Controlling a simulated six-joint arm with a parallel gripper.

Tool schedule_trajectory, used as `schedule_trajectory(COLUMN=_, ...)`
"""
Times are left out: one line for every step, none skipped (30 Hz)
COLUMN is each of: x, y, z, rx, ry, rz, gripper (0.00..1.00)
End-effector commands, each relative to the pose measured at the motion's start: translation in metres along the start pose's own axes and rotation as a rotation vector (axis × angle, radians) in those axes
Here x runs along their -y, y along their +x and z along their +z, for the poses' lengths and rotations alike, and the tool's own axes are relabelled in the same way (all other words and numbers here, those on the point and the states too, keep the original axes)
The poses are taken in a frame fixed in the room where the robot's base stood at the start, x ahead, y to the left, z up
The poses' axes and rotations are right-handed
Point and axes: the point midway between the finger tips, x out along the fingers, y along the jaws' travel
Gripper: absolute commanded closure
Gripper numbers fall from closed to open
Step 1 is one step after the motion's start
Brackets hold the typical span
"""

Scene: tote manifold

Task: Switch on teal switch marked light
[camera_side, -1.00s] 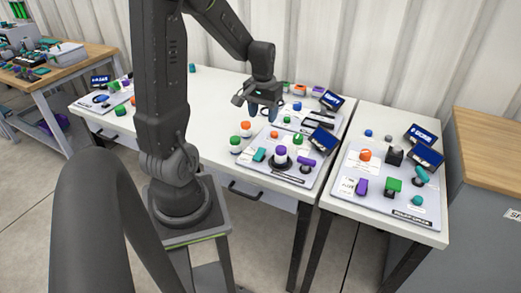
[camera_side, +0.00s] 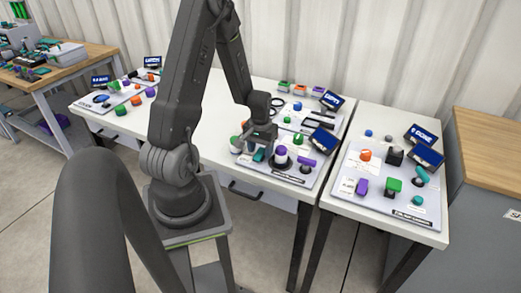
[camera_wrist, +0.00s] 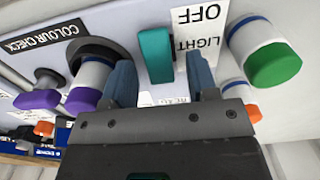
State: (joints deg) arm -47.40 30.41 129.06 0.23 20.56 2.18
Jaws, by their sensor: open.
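The teal switch (camera_wrist: 156,55) is an upright rocker-like block on the grey panel, beside a white card reading LIGHT and OFF (camera_wrist: 198,30). In the side view the teal switch (camera_side: 259,156) shows just below my gripper (camera_side: 257,146). In the wrist view my gripper (camera_wrist: 162,80) is open, with one blue-grey finger on either side of the switch. I cannot tell whether a finger touches it. The lower part of the card is partly hidden by the right finger.
A green-capped white cylinder (camera_wrist: 265,52) stands close right of the switch. A purple-and-white knob (camera_wrist: 88,85) and a COLOUR CHECK label (camera_wrist: 43,38) are to the left. An orange cap (camera_wrist: 253,113) is partly hidden. A screen (camera_side: 323,138) stands on the panel's right.

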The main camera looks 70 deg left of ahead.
Motion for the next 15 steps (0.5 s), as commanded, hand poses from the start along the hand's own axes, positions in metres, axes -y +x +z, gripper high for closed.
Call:
schedule_trajectory(x=0.0, y=0.003, z=0.0003, rx=0.002, ry=0.0, rz=0.0, gripper=0.47)
schedule_trajectory(x=0.0, y=0.004, z=0.0001, rx=0.001, ry=0.0, rz=0.0, gripper=0.47)
schedule_trajectory(x=0.0, y=0.0049, z=-0.0001, rx=0.0, ry=0.0, rz=0.0, gripper=0.47)
schedule_trajectory(x=0.0, y=0.0053, z=-0.0001, rx=-0.001, ry=0.0, rz=0.0, gripper=0.47)
schedule_trajectory(x=0.0, y=0.0055, z=-0.0002, rx=-0.001, ry=0.0, rz=0.0, gripper=0.47)
schedule_trajectory(x=0.0, y=0.0056, z=-0.0003, rx=-0.002, ry=0.0, rz=0.0, gripper=0.47)
schedule_trajectory(x=0.0, y=0.0056, z=-0.0003, rx=-0.002, ry=0.0, rz=0.0, gripper=0.47)
schedule_trajectory(x=0.0, y=0.0055, z=-0.0003, rx=-0.002, ry=0.0, rz=0.0, gripper=0.47)
schedule_trajectory(x=0.0, y=0.0054, z=-0.0003, rx=-0.002, ry=0.0, rz=0.0, gripper=0.47)
schedule_trajectory(x=0.0, y=0.0054, z=-0.0003, rx=-0.002, ry=0.0, rz=0.0, gripper=0.47)
schedule_trajectory(x=0.0, y=0.0054, z=-0.0003, rx=-0.001, ry=0.0, rz=0.0, gripper=0.47)
schedule_trajectory(x=0.0, y=0.0053, z=-0.0003, rx=-0.001, ry=0.0, rz=0.0, gripper=0.5)
schedule_trajectory(x=0.0, y=0.0053, z=-0.0003, rx=-0.001, ry=0.0, rz=0.0, gripper=0.53)
schedule_trajectory(x=0.0, y=0.0053, z=-0.0002, rx=-0.001, ry=0.0, rz=0.0, gripper=0.55)
schedule_trajectory(x=0.0, y=0.0053, z=-0.0002, rx=-0.001, ry=0.0, rz=0.0, gripper=0.59)
